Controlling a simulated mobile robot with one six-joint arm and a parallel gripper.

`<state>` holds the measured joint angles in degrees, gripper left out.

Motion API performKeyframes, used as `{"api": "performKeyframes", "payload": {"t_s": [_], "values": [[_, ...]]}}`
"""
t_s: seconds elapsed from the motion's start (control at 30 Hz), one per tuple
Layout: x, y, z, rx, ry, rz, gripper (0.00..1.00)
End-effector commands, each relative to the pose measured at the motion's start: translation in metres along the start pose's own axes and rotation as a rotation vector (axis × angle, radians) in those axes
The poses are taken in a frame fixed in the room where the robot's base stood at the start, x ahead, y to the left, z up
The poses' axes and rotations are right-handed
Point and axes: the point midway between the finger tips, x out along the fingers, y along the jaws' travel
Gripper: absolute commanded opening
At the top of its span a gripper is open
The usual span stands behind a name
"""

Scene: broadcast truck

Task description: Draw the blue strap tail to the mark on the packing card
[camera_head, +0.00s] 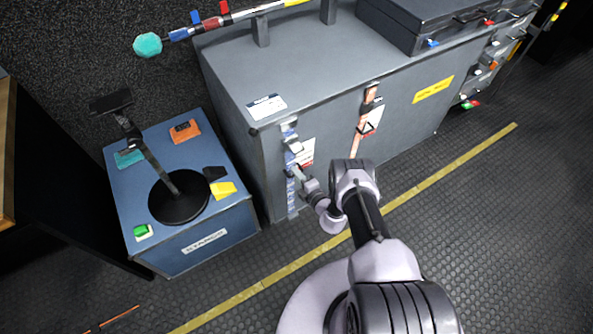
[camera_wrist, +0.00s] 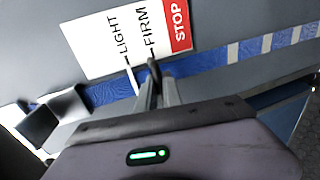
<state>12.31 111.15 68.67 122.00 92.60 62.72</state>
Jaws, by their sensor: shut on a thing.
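The blue strap (camera_head: 291,192) hangs down the front of the large grey case, below a metal buckle (camera_head: 290,130). In the wrist view the blue strap (camera_wrist: 205,60) crosses the picture with white bands on it, and a dark and pale buckle (camera_wrist: 55,115) is at its left end. The white packing card (camera_head: 307,152) is beside the strap; the wrist view shows its LIGHT, FIRM and red STOP labels on the card (camera_wrist: 100,35). My gripper (camera_wrist: 153,78) is shut on the strap, with its fingertips near the FIRM label. The fingers hide the gripped part.
An orange strap (camera_head: 355,140) with its own card (camera_head: 370,121) is to the right on the case (camera_head: 300,75). A blue box (camera_head: 215,238) with a black stand (camera_head: 180,197) is at left. A dark case (camera_head: 430,22) lies on top. Open floor (camera_head: 500,220) is at right.

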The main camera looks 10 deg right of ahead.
Motion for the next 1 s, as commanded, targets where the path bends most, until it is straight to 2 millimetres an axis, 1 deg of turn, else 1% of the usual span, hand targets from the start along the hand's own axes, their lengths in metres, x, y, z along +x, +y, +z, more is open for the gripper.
{"api": "performKeyframes", "payload": {"t_s": [0.17, 0.2, 0.3, 0.57, 0.67, 0.77, 0.87, 1.0], "values": [[-0.001, -0.002, 0.0, 0.001, -0.001, -0.005, 0.0], [-0.001, -0.002, 0.0, 0.001, -0.001, -0.005, 0.16], [-0.001, -0.002, 0.0, 0.001, 0.0, -0.005, 0.32], [-0.001, -0.001, 0.0, 0.001, 0.0, -0.003, 0.32], [-0.007, 0.0, 0.0, 0.001, -0.001, -0.005, 0.32], [-0.024, 0.002, 0.0, 0.002, -0.002, -0.006, 0.32], [-0.051, 0.004, 0.001, 0.004, -0.004, -0.007, 0.32], [-0.095, 0.005, 0.001, 0.006, -0.005, -0.006, 0.32]]}}
